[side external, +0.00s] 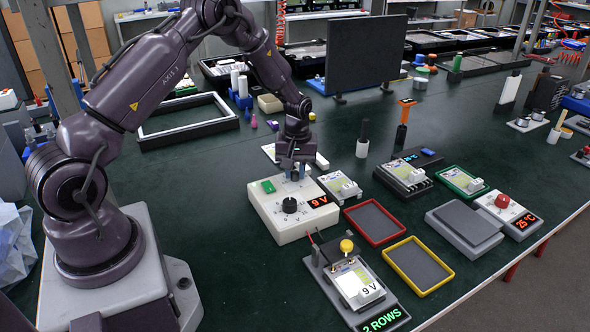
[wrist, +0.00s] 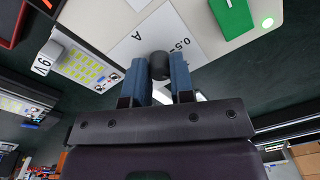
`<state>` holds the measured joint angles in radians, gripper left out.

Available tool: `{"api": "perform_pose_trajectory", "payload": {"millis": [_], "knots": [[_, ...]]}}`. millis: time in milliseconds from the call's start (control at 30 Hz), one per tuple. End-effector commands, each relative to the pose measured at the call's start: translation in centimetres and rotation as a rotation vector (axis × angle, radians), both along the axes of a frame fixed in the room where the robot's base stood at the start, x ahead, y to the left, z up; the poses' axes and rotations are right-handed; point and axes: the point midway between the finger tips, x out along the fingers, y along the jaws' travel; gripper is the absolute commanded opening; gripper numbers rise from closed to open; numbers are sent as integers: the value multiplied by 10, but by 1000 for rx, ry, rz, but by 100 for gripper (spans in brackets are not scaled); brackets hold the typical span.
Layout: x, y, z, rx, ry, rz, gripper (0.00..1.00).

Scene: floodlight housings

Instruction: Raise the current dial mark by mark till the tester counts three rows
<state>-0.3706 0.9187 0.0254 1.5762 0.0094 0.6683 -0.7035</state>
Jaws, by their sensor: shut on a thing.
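The supply box (side external: 285,222) is white, with a black dial (side external: 290,205) on top, a red "9 V" display (side external: 318,201) and a green switch (side external: 268,187). My gripper (side external: 295,172) points down at the box's far edge. In the wrist view, my gripper (wrist: 160,80) is shut on a dark current dial (wrist: 160,65), beside a plate (wrist: 185,32) lettered "A" and "0.5". The dial's pointer is hidden. The tester (side external: 335,285) at the front holds a board labelled "9 V" (side external: 370,292); its green display (side external: 383,319) reads "2 ROWS".
A yellow button (side external: 346,245) stands on the tester. A red-rimmed tray (side external: 374,240) and a yellow-rimmed tray (side external: 440,280) lie to the right. More boards (side external: 340,187) and a red-knobbed box reading 25 °C (side external: 508,213) stand nearby. The bench left of the supply box is clear.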

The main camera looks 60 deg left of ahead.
Motion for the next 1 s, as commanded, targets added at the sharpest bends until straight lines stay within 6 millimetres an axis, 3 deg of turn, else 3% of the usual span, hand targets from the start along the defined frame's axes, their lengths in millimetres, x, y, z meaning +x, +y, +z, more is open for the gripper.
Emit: {"api": "perform_pose_trajectory", "payload": {"millis": [267, 1000], "knots": [[0, 0, 0, 0, 0, -154, 0], [-1, 0, 1, -1, 1, -810, 0]]}}
